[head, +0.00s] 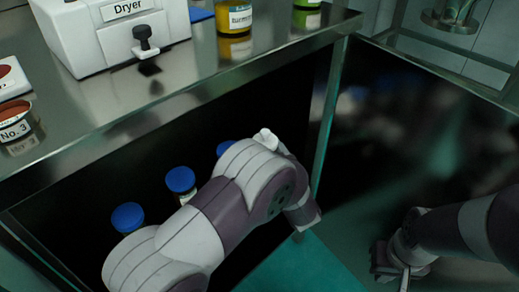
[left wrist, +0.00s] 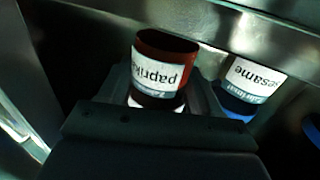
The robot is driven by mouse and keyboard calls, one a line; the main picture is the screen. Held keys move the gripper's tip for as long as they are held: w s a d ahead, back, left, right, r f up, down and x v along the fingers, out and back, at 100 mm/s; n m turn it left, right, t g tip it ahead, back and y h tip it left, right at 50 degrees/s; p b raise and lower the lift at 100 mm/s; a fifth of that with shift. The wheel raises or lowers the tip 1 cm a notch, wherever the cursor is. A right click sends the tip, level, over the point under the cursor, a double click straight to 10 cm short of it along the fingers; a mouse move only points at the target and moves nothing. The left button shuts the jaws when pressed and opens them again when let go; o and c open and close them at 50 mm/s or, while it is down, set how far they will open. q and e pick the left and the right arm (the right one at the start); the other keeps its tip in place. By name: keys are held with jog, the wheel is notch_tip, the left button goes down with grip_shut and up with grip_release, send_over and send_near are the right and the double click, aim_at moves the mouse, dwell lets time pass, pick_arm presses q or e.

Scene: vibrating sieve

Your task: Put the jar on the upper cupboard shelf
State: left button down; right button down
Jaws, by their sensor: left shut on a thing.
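A jar labelled "paprika" (left wrist: 157,72) with red-brown contents sits between the fingers of my left gripper (left wrist: 158,98) in the left wrist view. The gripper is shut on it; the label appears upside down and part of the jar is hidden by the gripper. In the head view my left arm reaches into the dark cupboard below the worktop, and its gripper and this jar are hidden there. My right gripper (head: 396,264) is low at the right edge of the head view, away from the cupboard; its fingers are unclear.
A sesame jar (left wrist: 255,78) stands close beside the held jar. Blue-lidded jars (head: 127,217) (head: 180,180) stand in the cupboard near my left arm. The metal worktop (head: 215,85) overhangs it, carrying a dryer (head: 105,40), a turmeric jar (head: 234,18) and a No. 3 container (head: 17,127).

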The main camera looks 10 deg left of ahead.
pick_arm(q)
jog(key=shift+w+a, duration=0.3)
jog(key=shift+w, duration=0.15)
jog(key=b+x, duration=0.2)
jog(key=x, duration=0.1)
jog(key=shift+w+a+f, duration=0.2)
jog(key=shift+d+f+b, duration=0.1)
jog(key=shift+f+b, duration=0.5)
jog(key=shift+b, duration=0.05)
jog(key=shift+s+r, duration=0.1)
jog(key=shift+c, duration=0.9)
grip_release()
